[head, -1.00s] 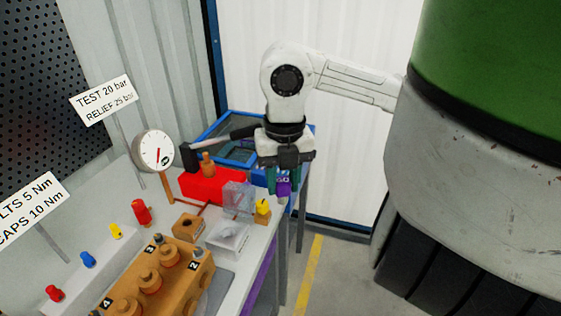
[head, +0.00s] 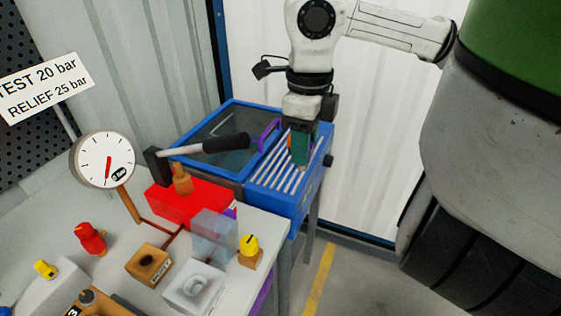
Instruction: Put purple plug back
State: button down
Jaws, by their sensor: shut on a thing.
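My gripper (head: 300,148) points down over the slatted blue tray at the back right of the bench. Its teal fingers are shut, and the near finger hides most of what is between them. The purple plug was seen between the fingers a second ago; I cannot make it out clearly now. The finger ends are close to the slats, but I cannot tell whether anything touches them.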

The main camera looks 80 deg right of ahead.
jog(key=w+d+f, duration=0.3)
jog(key=d+f, duration=0.1)
jog(key=f, duration=0.1)
jog(key=w+d+f+p, duration=0.1)
jog(key=w+d+f, duration=0.1)
jog(key=d, duration=0.1)
jog(key=shift+w+d+f, duration=0.1)
jog(key=shift+w+f, duration=0.1)
jog(key=shift+w, duration=0.15)
jog(key=f, duration=0.3)
jog(key=shift+w+d, duration=0.15)
jog(key=shift+d, duration=0.05)
jog(key=shift+f, duration=0.35)
jog(key=shift+f, duration=0.2)
jog(key=c, duration=0.7)
grip_release()
jog(key=shift+c, duration=0.2)
jog(key=shift+r, duration=0.2)
notch_tip(320, 180, up, 12)
